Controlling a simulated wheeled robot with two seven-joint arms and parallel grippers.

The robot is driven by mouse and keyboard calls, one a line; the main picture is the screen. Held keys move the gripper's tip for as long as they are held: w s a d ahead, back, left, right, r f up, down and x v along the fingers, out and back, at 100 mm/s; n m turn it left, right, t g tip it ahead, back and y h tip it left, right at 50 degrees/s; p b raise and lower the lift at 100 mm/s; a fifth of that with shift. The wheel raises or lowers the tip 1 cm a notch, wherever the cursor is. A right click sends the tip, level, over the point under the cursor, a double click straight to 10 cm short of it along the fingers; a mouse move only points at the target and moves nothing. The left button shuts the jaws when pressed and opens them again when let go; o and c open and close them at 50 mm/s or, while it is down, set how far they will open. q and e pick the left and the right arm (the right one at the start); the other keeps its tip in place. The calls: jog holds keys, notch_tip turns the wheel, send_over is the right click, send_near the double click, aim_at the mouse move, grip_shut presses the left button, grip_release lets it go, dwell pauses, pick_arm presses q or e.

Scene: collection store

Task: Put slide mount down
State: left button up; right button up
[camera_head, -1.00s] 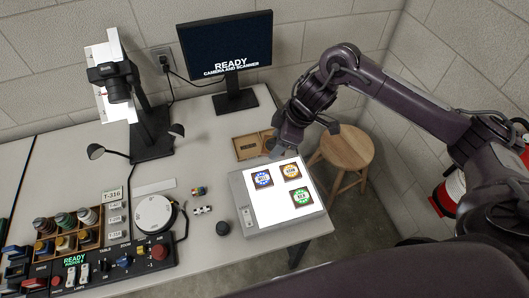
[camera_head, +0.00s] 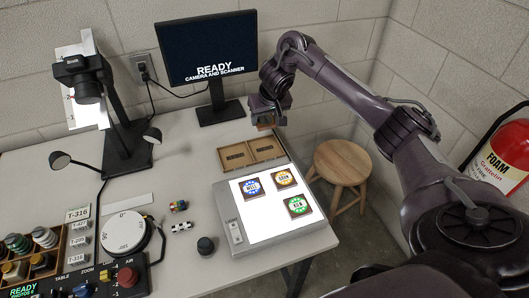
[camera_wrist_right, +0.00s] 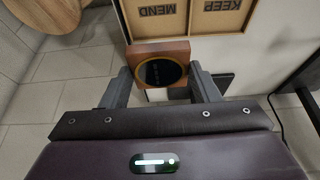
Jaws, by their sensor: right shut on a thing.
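My right gripper (camera_head: 268,116) is shut on a slide mount (camera_wrist_right: 160,68), a small orange-brown square frame with a dark round centre and a yellow ring. In the head view only a sliver of this mount shows below the fingers, above the back right of the wooden tray. The tray (camera_head: 249,157) has two compartments; in the wrist view (camera_wrist_right: 188,22) they read MEND and KEEP, and no mount shows in them. The held mount is in front of the tray's edge there; its height is unclear. My left gripper is not in view.
A lit light box (camera_head: 245,246) beside the tray carries a blue (camera_head: 252,187), a yellow (camera_head: 284,178) and a green mount (camera_head: 298,205). A monitor (camera_head: 213,50) stands behind the tray at left. A wooden stool (camera_head: 342,164) is off the table's right end.

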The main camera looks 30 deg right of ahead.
send_over(264, 147)
jog(key=s, duration=0.2)
jog(key=f, duration=0.5)
jog(key=shift+w+a+f, duration=0.15)
jog(key=shift+w+f, duration=0.05)
jog(key=shift+f, duration=0.75)
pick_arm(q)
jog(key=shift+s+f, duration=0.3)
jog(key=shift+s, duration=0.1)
pick_arm(e)
jog(key=shift+f, duration=1.95)
jog(key=shift+f, duration=0.1)
jog(key=o, duration=0.7)
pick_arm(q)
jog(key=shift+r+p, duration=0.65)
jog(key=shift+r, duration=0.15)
pick_arm(e)
jog(key=v, duration=1.2)
